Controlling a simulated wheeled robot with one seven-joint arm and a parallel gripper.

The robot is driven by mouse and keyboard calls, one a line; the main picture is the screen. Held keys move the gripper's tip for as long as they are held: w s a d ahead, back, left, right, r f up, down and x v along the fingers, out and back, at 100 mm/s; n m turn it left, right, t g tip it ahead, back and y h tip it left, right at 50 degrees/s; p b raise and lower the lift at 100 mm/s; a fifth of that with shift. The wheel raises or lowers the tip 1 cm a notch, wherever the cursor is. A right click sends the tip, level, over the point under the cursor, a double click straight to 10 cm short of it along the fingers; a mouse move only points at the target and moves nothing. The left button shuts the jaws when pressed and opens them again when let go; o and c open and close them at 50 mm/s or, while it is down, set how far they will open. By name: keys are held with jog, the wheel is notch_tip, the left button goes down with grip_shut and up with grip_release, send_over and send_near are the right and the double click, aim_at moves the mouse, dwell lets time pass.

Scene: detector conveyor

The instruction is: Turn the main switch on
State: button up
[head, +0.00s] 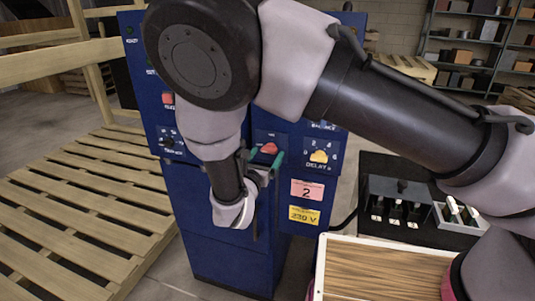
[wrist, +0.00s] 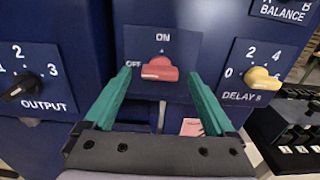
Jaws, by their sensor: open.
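The main switch (wrist: 160,70) is a red rotary knob on the front of the blue cabinet (head: 228,180), on a plate marked OFF at the left and ON at the top. In the wrist view the knob lies roughly level, its left end toward OFF. It also shows in the head view as a red knob (head: 269,148). My gripper (wrist: 159,88) is open, with one green finger on each side of the knob and apart from it. In the head view my gripper (head: 264,162) is just in front of the panel, partly hidden by my wrist.
A black OUTPUT knob (wrist: 27,89) is at the left and a yellow DELAY knob (wrist: 262,78) at the right. Wooden pallets (head: 85,190) lie left of the cabinet. A black box with switches (head: 400,205) and a wooden-topped surface (head: 385,270) are at the right.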

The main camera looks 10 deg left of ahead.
jog(key=shift+w+d, duration=0.1)
jog(key=shift+w, duration=0.6)
jog(key=c, duration=1.4)
